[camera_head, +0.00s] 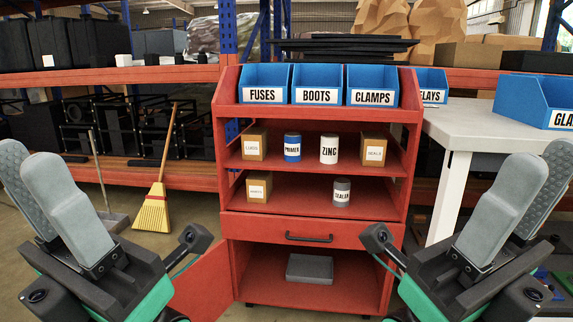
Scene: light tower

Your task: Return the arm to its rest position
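My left gripper (28,160) is at the left edge of the view, its fingers pointing up. The textured inner pad of one finger shows behind the other finger, so it looks open, and nothing is between the fingers. My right gripper (544,160) mirrors it at the right edge, also looking open and empty. Neither gripper touches the red cabinet (320,226) in the middle.
The cabinet holds blue bins, including FUSES (263,95), BOOTS (316,96) and CLAMPS (373,97), above shelves of boxes and cans. Its lower door (205,287) stands open, showing a grey block (310,268). A white table (500,128) stands right; a yellow broom (153,207) stands left.

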